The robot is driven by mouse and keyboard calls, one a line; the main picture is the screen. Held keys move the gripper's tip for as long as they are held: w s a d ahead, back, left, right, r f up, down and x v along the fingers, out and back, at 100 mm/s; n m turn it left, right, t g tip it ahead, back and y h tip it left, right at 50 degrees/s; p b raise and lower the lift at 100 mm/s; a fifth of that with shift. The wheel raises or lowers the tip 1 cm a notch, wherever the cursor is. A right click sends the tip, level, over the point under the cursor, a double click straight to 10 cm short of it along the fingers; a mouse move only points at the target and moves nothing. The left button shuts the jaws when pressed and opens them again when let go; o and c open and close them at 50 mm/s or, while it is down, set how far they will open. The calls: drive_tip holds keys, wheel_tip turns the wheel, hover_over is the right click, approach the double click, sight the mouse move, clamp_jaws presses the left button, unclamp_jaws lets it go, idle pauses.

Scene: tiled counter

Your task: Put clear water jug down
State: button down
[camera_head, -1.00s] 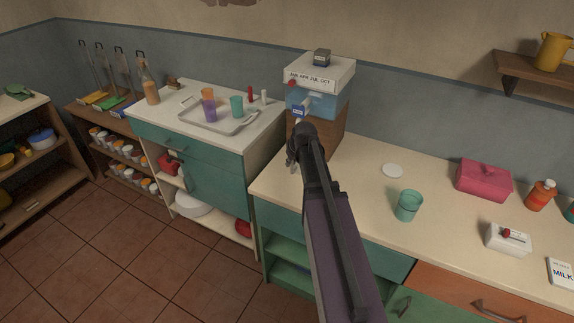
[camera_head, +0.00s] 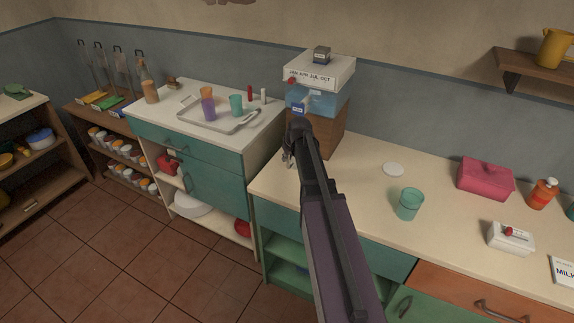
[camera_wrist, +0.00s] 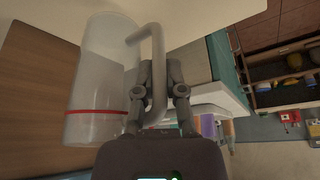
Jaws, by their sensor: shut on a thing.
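The clear water jug (camera_wrist: 96,85) shows in the wrist view as a translucent cylinder with a red band and a grey-white loop handle (camera_wrist: 158,75). My gripper (camera_wrist: 160,92) has its two fingers on either side of the handle, shut on it. In the head view my gripper (camera_head: 289,158) is at the left end of the right-hand counter, in front of the wooden block. My arm hides most of the gripper there, and I cannot make out the jug. Whether the jug touches the counter is unclear.
The cream counter (camera_head: 350,192) has free room left of the white disc (camera_head: 393,169) and teal cup (camera_head: 408,204). A tray (camera_head: 190,115) with cups stands on the left cabinet.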

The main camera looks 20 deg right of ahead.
drive_tip(key=shift+f+b, duration=0.8)
drive_tip(key=shift+f, duration=0.35)
drive_tip(key=c, duration=0.7)
unclamp_jaws()
drive_tip(key=shift+r, duration=0.1)
drive_tip(key=p+v, duration=1.1)
drive_tip(key=v, duration=0.1)
drive_tip(key=shift+a, duration=0.1)
